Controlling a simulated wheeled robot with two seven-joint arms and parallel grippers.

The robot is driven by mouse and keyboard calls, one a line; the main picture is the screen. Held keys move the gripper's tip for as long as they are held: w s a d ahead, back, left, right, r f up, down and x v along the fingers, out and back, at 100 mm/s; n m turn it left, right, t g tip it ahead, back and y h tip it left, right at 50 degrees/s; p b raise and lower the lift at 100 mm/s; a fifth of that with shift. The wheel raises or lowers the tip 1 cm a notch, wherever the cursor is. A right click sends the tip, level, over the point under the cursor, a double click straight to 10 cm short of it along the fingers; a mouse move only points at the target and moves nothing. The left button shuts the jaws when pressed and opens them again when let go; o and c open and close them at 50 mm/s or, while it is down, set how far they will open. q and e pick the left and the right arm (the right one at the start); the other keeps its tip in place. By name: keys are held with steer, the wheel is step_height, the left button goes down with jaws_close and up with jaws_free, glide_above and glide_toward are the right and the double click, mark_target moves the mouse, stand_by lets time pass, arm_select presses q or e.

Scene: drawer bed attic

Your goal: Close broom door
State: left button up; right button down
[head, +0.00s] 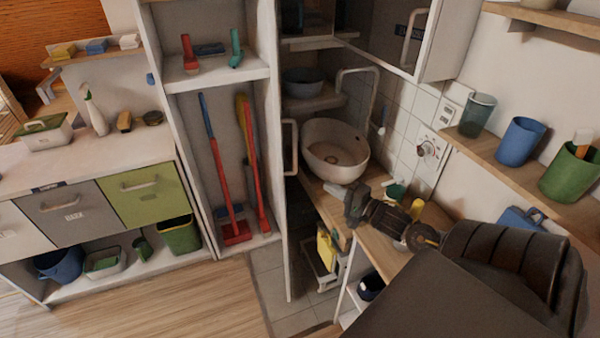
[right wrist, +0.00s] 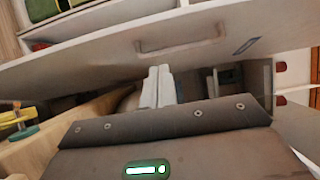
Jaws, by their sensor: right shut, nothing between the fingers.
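The broom door (head: 287,235) stands open, swung out toward me and seen nearly edge-on, on the right side of the broom cabinet (head: 225,75). Its handle (head: 290,147) faces right, toward the basin. In the right wrist view the door (right wrist: 90,75) is a broad pale panel across the picture, with its handle (right wrist: 180,47) beyond the fingertips. My right gripper (head: 327,187) is shut and empty, to the right of the door, its fingers pointing left toward it. In the right wrist view its fingers (right wrist: 157,72) show just short of the panel; contact cannot be told. My left gripper is not in view.
Red and blue brooms (head: 225,180) stand inside the cabinet. A round basin (head: 335,150) and wooden counter (head: 375,245) lie close around my right gripper. A shelf with cups (head: 520,142) is at the right. The floor (head: 190,300) left of the door is clear.

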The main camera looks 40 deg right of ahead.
steer(key=w+a+p, duration=0.3)
steer(key=w+a, duration=0.1)
steer(key=w, duration=0.8)
steer(key=shift+w+a+p, duration=0.2)
steer(key=shift+w+p, duration=0.05)
steer(key=shift+p, duration=0.1)
steer(key=shift+a+f, duration=0.1)
